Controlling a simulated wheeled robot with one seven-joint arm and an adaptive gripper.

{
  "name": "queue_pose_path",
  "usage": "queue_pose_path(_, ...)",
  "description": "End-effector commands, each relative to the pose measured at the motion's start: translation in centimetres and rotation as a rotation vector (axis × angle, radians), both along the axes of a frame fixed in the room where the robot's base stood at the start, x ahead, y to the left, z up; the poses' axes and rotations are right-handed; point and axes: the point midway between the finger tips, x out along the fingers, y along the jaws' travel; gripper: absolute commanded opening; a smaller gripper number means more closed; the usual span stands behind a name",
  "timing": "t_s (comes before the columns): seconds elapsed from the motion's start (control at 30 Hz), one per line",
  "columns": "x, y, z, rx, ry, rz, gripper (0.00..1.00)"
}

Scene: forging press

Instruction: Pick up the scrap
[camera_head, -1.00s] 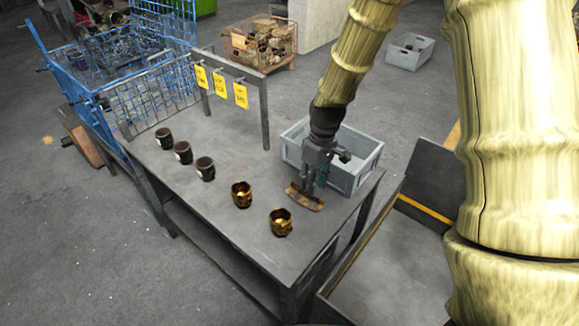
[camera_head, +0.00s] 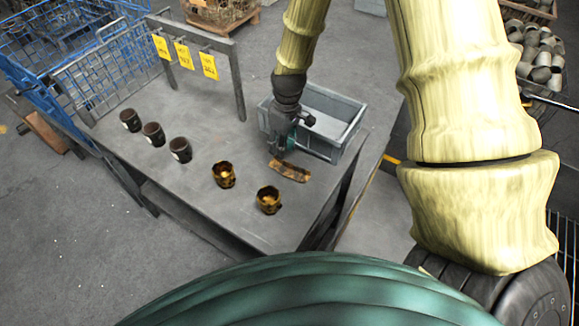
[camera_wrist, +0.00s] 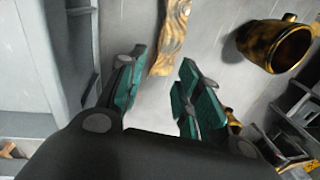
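The scrap (camera_head: 290,171) is a flat, rusty brown strip lying on the grey table, in front of the grey bin. In the wrist view the scrap (camera_wrist: 172,38) lies beyond the fingertips, roughly in line with the gap between them. My gripper (camera_head: 277,151) is just above the table, beside the left end of the scrap. In the wrist view my gripper (camera_wrist: 162,82) has its two teal fingers apart with nothing between them. Its fingers are partly hidden by the wrist in the head view.
The grey bin (camera_head: 350,140) stands right behind my gripper. Two golden cups (camera_head: 223,175) (camera_head: 268,200) and three dark cups (camera_head: 153,134) stand in a row on the table (camera_head: 200,215). A rack with yellow tags (camera_head: 182,54) stands at the back. A blue cage (camera_head: 50,60) is at left.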

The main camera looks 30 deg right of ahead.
Motion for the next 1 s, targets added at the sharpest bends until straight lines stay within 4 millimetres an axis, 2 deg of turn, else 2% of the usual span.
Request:
queue_pose_path(0.23,-0.3,-0.2,-0.8,0.000,-0.001,-0.002,0.34)
queue_pose_path(0.7,-0.2,-0.2,-5.0,0.000,0.002,-0.002,0.34)
queue_pose_path(1.0,-0.2,-0.1,-5.4,0.000,0.002,-0.002,0.34)
